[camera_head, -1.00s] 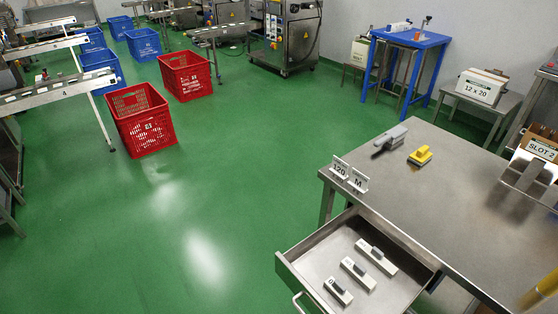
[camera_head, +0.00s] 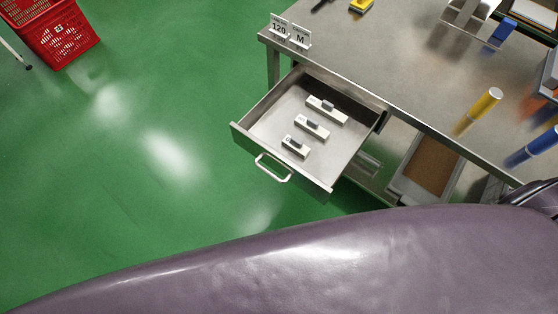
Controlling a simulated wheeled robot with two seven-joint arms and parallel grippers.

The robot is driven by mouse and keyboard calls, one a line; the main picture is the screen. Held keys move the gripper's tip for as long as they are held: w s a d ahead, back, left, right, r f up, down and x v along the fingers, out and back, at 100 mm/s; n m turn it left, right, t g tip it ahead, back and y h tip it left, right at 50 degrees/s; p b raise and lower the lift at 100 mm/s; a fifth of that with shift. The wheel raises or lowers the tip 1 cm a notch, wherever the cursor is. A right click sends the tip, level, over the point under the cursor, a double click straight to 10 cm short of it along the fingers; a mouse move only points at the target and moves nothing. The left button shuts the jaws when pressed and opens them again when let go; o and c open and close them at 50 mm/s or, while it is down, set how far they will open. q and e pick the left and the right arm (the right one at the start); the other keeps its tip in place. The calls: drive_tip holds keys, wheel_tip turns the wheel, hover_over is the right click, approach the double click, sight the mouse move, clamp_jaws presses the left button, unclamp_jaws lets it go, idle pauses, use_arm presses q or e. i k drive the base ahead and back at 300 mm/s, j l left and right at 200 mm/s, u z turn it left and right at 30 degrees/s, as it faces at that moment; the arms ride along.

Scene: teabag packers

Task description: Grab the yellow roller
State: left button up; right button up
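A yellow roller (camera_head: 481,108), a tall cylinder with a pale top, stands upright on the steel table (camera_head: 390,65), near its front edge at the right. A similar blue roller (camera_head: 535,144) stands to its right, near the picture's right edge. A large purple arm link of mine crosses the bottom of the view, below and apart from the yellow roller. Its dark joint shows at the right edge. Neither of my grippers shows in the picture.
An open drawer (camera_head: 252,143) with several small white-and-grey blocks sticks out from the table's left. Two signs, 120 (camera_head: 279,26) and M (camera_head: 300,36), stand at the corner. A yellow block (camera_head: 361,6) lies farther back. A red crate (camera_head: 62,45) stands on the green floor.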

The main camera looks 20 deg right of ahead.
sight(493, 95)
drive_tip(key=z, duration=1.95)
drive_tip(key=i+l+u, duration=0.15)
drive_tip(key=l+u, duration=0.2)
drive_tip(key=u, duration=0.15)
drive_tip(key=l+u, duration=0.35)
drive_tip(key=u, duration=0.15)
drive_tip(key=i, duration=0.05)
